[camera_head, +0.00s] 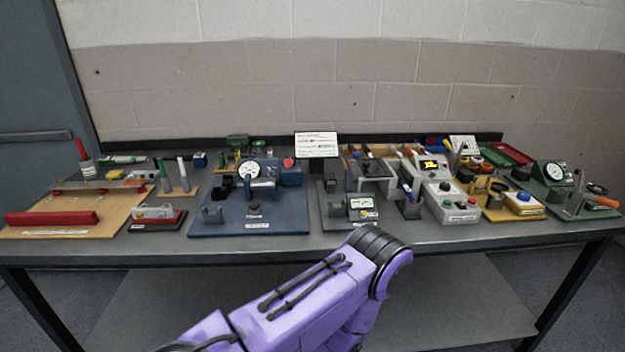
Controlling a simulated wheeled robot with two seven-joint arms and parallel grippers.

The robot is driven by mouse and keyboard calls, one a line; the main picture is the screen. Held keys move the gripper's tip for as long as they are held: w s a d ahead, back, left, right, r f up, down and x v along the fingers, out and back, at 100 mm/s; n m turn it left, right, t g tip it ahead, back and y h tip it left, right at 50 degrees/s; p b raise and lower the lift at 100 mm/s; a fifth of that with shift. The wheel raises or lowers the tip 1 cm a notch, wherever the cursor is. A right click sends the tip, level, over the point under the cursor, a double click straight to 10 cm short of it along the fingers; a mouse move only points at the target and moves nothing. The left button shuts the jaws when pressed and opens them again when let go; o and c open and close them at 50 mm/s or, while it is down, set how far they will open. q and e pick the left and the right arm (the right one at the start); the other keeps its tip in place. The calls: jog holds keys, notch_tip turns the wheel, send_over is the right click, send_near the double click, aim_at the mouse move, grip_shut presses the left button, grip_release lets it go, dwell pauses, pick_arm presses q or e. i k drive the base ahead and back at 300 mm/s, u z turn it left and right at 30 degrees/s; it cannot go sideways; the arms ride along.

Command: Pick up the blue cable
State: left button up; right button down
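I cannot clearly make out the blue cable among the small parts on the workbench (300,239). A small dark blue shape (432,142) lies at the back right of the bench, too small to tell what it is. A purple arm link of mine reaches in from the bottom of the picture and ends in a dark joint before the bench's front edge. Neither my left nor my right gripper shows.
A blue base plate (215,222) with a gauge fixture stands left of centre. A wooden board (100,215) with a red bar (52,218) is at the far left. A grey control box (452,205) and a green fixture (590,210) stand at right. Little bench surface is clear.

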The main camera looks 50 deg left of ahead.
aim_at(408, 191)
jog(key=u, duration=0.8)
jog(key=i, duration=0.45)
